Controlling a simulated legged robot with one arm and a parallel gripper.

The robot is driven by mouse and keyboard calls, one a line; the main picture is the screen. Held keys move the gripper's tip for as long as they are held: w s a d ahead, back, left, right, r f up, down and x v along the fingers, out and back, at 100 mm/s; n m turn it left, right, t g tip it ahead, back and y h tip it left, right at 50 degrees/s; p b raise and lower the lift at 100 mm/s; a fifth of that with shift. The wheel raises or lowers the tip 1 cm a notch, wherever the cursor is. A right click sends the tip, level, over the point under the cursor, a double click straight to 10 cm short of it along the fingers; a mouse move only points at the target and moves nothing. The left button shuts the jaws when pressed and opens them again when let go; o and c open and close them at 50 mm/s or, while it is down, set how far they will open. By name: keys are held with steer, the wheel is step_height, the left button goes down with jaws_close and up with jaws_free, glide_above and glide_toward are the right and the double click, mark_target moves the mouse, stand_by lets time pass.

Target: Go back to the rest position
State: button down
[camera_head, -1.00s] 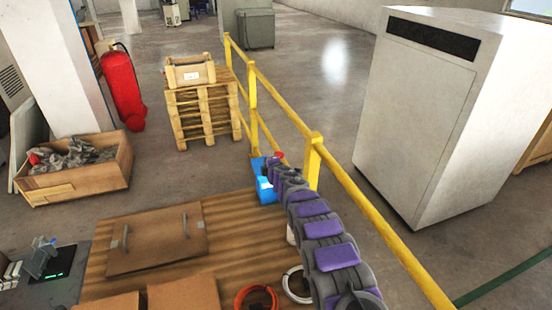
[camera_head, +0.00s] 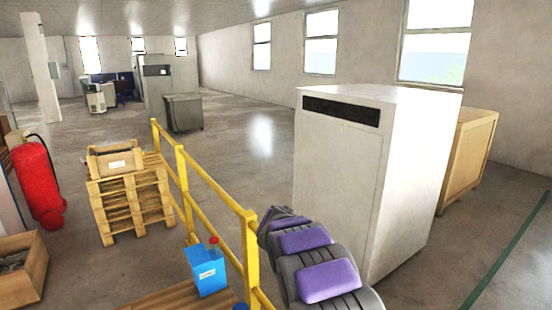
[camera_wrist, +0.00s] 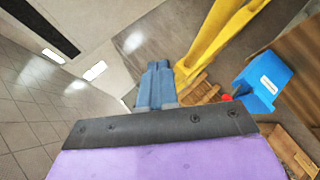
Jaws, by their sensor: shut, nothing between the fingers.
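My gripper (camera_wrist: 157,66) shows in the wrist view as two blue-grey fingers side by side, shut and empty. It points past the yellow railing (camera_wrist: 212,45), with the blue box (camera_wrist: 264,84) off to the right and apart from it. In the head view, my purple and grey arm rises at the bottom, right of the railing (camera_head: 219,192). The gripper itself is hidden there. The blue box (camera_head: 207,270) with a white label stands at the table's far edge, with a red-capped bottle beside it.
A large white cabinet (camera_head: 335,190) stands close behind and right of my arm. The wooden table (camera_head: 170,297) shows only at its far edge. A pallet stack (camera_head: 130,205), a red extinguisher (camera_head: 38,185) and a wooden crate (camera_head: 28,280) are at left. Open floor (camera_head: 240,125) lies beyond.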

steer(key=s+d+r+m+g+h, duration=0.1)
steer(key=s+d+m+g, duration=0.3)
steer(key=s, duration=0.6)
steer(key=s+d+r+m, duration=0.1)
steer(key=s+d, duration=0.5)
steer(key=s, duration=0.3)
steer(key=s+d+r+m+g+h, duration=0.1)
steer(key=s+d+m+g, duration=0.2)
steer(key=s+d, duration=0.5)
steer(key=s+a+f+m+g+y, duration=0.1)
steer(key=s+a+g, duration=0.1)
steer(key=s, duration=1)
steer(key=s+a+f+m+g+y, duration=0.1)
steer(key=s+a+m+g, duration=0.1)
steer(key=s, duration=1)
steer(key=s+a+f+m+g+y, duration=0.1)
steer(key=s+a+f+m, duration=0.1)
steer(key=s, duration=1)
steer(key=shift+a+g+y, duration=0.3)
steer(key=shift+g, duration=0.1)
